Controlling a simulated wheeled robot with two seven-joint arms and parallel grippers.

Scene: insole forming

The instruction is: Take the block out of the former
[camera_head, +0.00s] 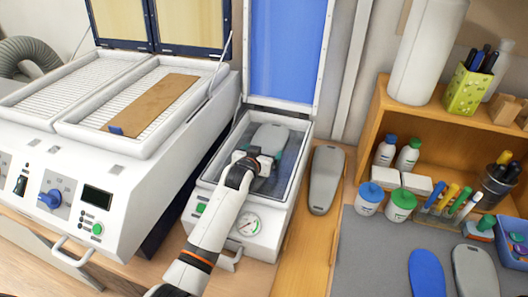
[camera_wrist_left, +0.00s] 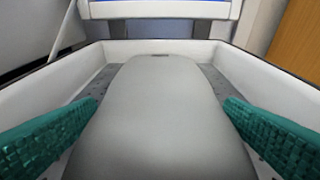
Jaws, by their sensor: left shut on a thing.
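The former (camera_head: 268,218) is a white machine with a gauge, and its blue lid (camera_head: 282,50) stands open at the back. A grey, smooth, foot-shaped block (camera_head: 271,136) lies in its tray, and its front part is hidden by my gripper in the head view. My left gripper (camera_head: 262,163) reaches into the tray from the front. In the left wrist view, its green finger pads are on either side of the block (camera_wrist_left: 155,110), shut on it. The block appears to be still down inside the white tray walls (camera_wrist_left: 245,75). My right gripper is not in view.
A second grey block (camera_head: 326,180) lies on the wooden strip right of the former. A heater with open lids and a brown sheet (camera_head: 152,103) stands left. A wooden shelf (camera_head: 450,130) with bottles and pens is right, above a grey mat with blue and grey insoles (camera_head: 426,275).

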